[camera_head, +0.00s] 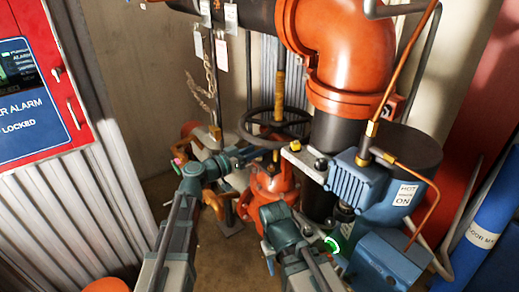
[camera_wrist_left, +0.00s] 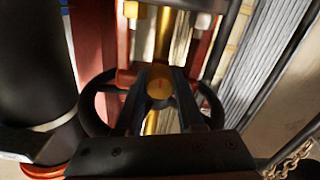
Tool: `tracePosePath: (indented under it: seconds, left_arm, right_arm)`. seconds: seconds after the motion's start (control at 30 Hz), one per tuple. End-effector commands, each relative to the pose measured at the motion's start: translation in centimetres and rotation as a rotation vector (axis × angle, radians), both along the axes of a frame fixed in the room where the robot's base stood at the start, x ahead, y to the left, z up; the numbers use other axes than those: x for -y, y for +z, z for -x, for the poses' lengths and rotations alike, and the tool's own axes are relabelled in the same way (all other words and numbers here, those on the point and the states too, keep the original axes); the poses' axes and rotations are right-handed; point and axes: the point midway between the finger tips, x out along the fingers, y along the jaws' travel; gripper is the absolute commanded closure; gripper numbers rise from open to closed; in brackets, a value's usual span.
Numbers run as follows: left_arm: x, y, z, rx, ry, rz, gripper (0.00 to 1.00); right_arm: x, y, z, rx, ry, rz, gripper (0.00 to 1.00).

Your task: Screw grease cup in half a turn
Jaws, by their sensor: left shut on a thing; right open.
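The grease cup appears to be the round brass cap with a red mark (camera_wrist_left: 160,86) in the left wrist view. My left gripper (camera_wrist_left: 162,100) has its dark fingers on both sides of this cap and is shut on it. In the head view my left arm reaches in from the left, and its wrist ends beside the brass stem under the black handwheel (camera_head: 272,122). The cap is hard to make out there. My right gripper (camera_head: 342,222) is open and low beside the blue pump, partly hidden by my right arm.
An orange pipe elbow (camera_head: 338,45) and a blue motor (camera_head: 362,180) crowd the right side. An orange valve body (camera_head: 270,185) stands below the handwheel. A chain (camera_head: 210,65) and tags hang behind. A red alarm cabinet (camera_head: 40,90) is at left. Some bare floor shows in the middle.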

Motion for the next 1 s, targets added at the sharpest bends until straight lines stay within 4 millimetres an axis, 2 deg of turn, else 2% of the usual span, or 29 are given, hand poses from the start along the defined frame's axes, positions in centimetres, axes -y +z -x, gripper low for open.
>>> tracePosePath:
  seconds: [0.73,0.77,0.9,1.0]
  left_arm:
    - [0.06,-0.20,0.23,0.059,-0.003,-0.051,1.00]
    - [0.06,-0.19,0.23,0.060,-0.003,-0.050,0.58]
    - [0.04,-0.14,0.17,0.060,-0.003,-0.048,0.33]
    - [0.04,-0.11,0.12,0.060,-0.002,-0.047,0.33]
  right_arm:
    - [0.00,-0.06,0.00,0.000,0.000,0.000,0.50]
    - [0.00,-0.06,0.00,0.000,0.000,0.000,0.50]
    - [0.00,-0.05,0.00,0.000,0.000,0.000,0.50]
    - [0.00,-0.03,0.00,0.000,0.000,0.000,0.50]
